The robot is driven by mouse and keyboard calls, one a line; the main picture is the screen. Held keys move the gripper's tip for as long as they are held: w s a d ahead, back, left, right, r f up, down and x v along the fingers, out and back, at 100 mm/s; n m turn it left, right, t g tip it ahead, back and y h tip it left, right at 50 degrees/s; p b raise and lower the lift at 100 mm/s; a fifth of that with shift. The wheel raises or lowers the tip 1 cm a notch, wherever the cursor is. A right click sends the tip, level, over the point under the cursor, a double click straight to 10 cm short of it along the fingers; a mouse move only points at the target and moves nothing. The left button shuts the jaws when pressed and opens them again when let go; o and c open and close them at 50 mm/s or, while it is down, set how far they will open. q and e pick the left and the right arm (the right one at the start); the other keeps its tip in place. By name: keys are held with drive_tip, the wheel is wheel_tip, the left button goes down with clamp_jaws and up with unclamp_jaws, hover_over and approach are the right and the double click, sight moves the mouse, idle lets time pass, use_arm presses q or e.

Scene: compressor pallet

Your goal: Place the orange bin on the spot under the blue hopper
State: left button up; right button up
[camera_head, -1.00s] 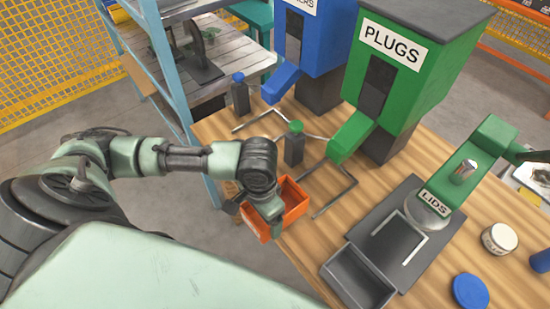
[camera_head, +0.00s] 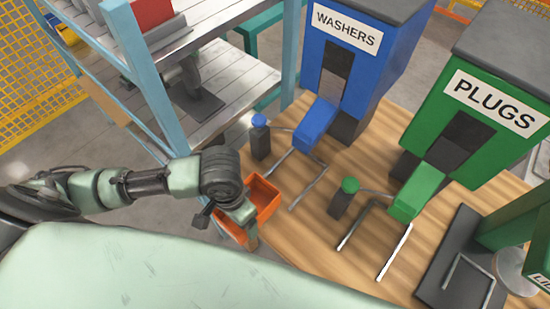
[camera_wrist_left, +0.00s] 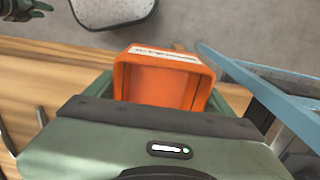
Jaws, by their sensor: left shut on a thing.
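The orange bin (camera_head: 266,195) is held at the table's near left edge, to the left of the blue hopper's spot. A thin metal frame (camera_head: 309,187) marks the empty spot below that chute.
A blue shelf post (camera_head: 147,75) rises at left. Bare wood (camera_head: 280,235) lies right of the bin.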

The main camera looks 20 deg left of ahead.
sight(260, 206)
use_arm(q)
drive_tip(key=w+d, duration=0.1)
drive_tip(key=w, duration=0.1)
drive_tip(key=w+d+p, duration=0.1)
drive_tip(key=w, duration=0.1)
drive_tip(key=w+d, duration=0.1)
drive_tip(key=w, duration=0.1)
drive_tip(key=shift+w+d+r, duration=0.1)
drive_tip(key=shift+w+r, duration=0.2)
drive_tip(key=w+d, duration=0.1)
drive_tip(key=w, duration=0.2)
drive_tip(key=w+d+p, duration=0.1)
drive_tip(key=w, duration=0.2)
drive_tip(key=w+d, duration=0.1)
drive_tip(key=w, duration=0.1)
drive_tip(key=shift+w+f+p, duration=0.1)
drive_tip(key=shift+w+p, duration=0.25)
drive_tip(key=shift+w, duration=0.05)
drive_tip(key=shift+w+d, duration=0.2)
drive_tip(key=shift+w, duration=0.4)
wheel_tip(260, 206, down, 3)
drive_tip(key=shift+f+p, duration=0.1)
drive_tip(key=shift+p, duration=0.5)
drive_tip(key=shift+f, duration=0.2)
use_arm(e)
drive_tip(key=r, duration=0.1)
drive_tip(key=d+r, duration=0.1)
drive_tip(key=s+r, duration=0.1)
drive_tip(key=shift+d+r, duration=0.15)
drive_tip(key=shift+r, duration=0.2)
